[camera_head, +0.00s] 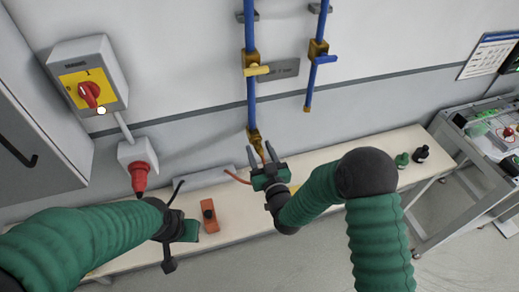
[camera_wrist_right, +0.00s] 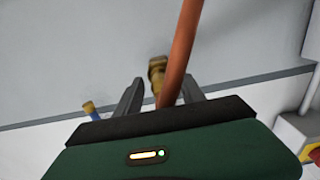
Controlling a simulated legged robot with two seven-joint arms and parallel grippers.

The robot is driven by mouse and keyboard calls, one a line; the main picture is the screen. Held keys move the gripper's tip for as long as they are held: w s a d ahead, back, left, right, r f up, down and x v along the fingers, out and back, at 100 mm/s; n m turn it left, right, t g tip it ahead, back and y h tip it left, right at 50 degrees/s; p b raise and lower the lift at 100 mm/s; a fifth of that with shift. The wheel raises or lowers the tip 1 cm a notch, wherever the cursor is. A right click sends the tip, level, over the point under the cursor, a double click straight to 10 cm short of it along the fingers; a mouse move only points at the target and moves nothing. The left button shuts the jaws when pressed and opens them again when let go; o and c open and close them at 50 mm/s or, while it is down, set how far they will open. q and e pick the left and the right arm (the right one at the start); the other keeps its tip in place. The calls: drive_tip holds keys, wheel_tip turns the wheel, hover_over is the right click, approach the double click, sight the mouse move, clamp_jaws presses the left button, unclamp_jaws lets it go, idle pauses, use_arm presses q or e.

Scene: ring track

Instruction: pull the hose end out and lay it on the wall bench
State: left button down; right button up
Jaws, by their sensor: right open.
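An orange hose (camera_head: 237,178) shows left of my right gripper, above the wall bench (camera_head: 330,161). A brass fitting (camera_head: 254,137) sits at the bottom of the left blue pipe. My right gripper (camera_head: 266,147) is open just below this fitting, its fingers pointing up at the wall. In the right wrist view the hose (camera_wrist_right: 182,50) runs down between the open fingers (camera_wrist_right: 160,92), with the brass fitting (camera_wrist_right: 157,70) behind it. The hose end is hidden by the gripper. My left gripper (camera_head: 186,229) is low at the left; its fingers are unclear.
An orange block (camera_head: 209,216) lies on the bench between my arms. A red-knobbed switch box (camera_head: 88,78) and a red plug socket (camera_head: 138,165) are on the wall.

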sight(262, 157)
idle(0.5)
clamp_jaws()
idle(1.2)
drive_tip(key=shift+b+v, duration=0.4)
drive_tip(key=shift+v, duration=2.6)
